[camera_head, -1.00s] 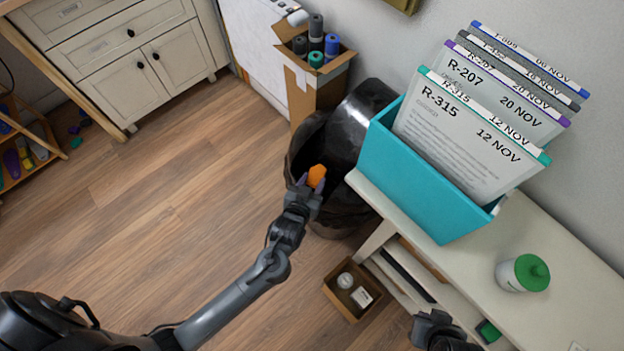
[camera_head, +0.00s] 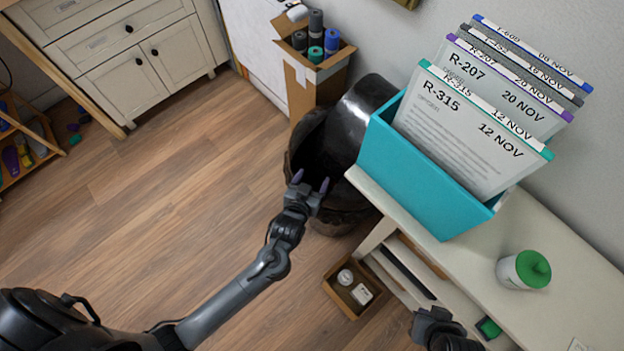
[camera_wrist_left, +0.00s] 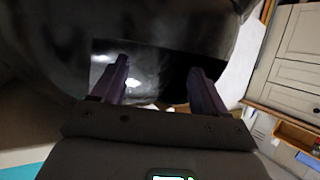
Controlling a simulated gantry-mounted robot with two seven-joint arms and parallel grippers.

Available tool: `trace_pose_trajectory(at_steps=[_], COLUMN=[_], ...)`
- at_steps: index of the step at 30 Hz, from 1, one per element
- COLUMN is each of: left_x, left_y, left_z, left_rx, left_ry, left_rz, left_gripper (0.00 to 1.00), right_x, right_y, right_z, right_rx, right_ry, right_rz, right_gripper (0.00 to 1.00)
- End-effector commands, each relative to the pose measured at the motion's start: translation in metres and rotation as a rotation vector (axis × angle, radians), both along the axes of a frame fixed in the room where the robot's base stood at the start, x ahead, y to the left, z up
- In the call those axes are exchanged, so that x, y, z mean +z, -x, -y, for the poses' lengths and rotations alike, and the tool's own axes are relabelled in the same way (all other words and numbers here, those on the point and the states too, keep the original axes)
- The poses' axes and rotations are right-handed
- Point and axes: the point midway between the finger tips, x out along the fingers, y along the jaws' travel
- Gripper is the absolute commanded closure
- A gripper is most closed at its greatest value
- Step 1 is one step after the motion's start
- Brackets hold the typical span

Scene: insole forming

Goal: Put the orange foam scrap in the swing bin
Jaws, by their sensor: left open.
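The swing bin (camera_head: 372,110) is dark and glossy, with its lid tilted and a dark opening on the left. My left gripper (camera_head: 310,181) is open at the bin's near side, its purple fingertips at the opening. The left wrist view shows the two fingers (camera_wrist_left: 158,68) apart with nothing between them, in front of the dark bin surface (camera_wrist_left: 165,22). The orange foam scrap shows in neither view now; the bin's inside is too dark to see into. My right gripper (camera_head: 432,323) is at the lower right, and its fingers are unclear.
A teal file box (camera_head: 405,180) with several labelled folders stands on the white bench (camera_head: 455,265), close right of the bin. A carton (camera_head: 318,88) of rolls stands behind the bin. A small wooden box (camera_head: 345,308) lies on the floor.

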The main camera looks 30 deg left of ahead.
Motion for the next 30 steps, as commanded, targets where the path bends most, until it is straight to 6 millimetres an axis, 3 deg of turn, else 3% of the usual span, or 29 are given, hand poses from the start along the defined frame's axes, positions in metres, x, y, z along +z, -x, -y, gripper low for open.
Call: trace_pose_trajectory(at_steps=[7, 21, 30], left_x=[0.009, 0.037, 0.042], left_y=[0.017, 0.086, 0.099], left_z=[0.001, 0.008, 0.01], left_rx=[0.0, -0.001, 0.0], left_ry=[0.001, 0.0, 0.0], left_rz=[-0.001, -0.001, 0.001], left_gripper=[0.27, 0.27, 0.27], right_x=[0.01, 0.038, 0.041], right_y=[0.0, 0.0, 0.0], right_z=[-0.001, -0.002, 0.0], right_rx=[-0.004, -0.005, 0.0], right_ry=[-0.005, -0.007, 0.0], right_rz=[0.0, 0.0, 0.0], right_gripper=[1.0, 1.0, 1.0])
